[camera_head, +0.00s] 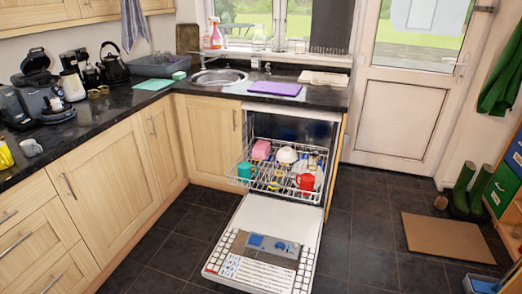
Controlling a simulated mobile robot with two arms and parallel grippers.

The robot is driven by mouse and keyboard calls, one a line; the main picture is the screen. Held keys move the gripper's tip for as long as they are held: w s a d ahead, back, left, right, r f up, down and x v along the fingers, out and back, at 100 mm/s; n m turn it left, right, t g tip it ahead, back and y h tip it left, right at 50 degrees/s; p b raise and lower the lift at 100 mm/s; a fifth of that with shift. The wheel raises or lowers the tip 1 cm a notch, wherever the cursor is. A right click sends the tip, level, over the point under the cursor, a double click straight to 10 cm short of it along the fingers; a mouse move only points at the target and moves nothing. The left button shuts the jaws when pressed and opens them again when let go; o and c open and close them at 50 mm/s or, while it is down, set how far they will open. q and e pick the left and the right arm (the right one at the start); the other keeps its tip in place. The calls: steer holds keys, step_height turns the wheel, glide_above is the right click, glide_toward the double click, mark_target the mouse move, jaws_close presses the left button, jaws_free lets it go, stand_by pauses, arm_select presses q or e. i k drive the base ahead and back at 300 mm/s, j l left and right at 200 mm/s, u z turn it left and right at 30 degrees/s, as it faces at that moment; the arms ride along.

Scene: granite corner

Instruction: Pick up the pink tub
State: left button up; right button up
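The pink tub (261,149) sits in the pulled-out upper rack (262,185) of the open dishwasher, toward its back left. It is small in the view, and I cannot tell whether it is upright or upside down. A teal cup (244,171) is in front of it to the left, and a white bowl-like dish (287,155) is just to its right. A red mug (305,182) stands at the rack's front right. Neither of my grippers shows in the head view.
The dishwasher door (225,262) is folded down toward me over the dark tiled floor. Wooden cabinets with a dark worktop (110,110) run along the left. Open floor (365,225) lies to the right, with a brown mat (447,238) and green boots (470,190).

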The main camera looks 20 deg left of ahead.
mark_target(261, 150)
steer(key=i+l+u, duration=0.45)
steer(key=i+l, duration=1)
steer(key=i, duration=0.1)
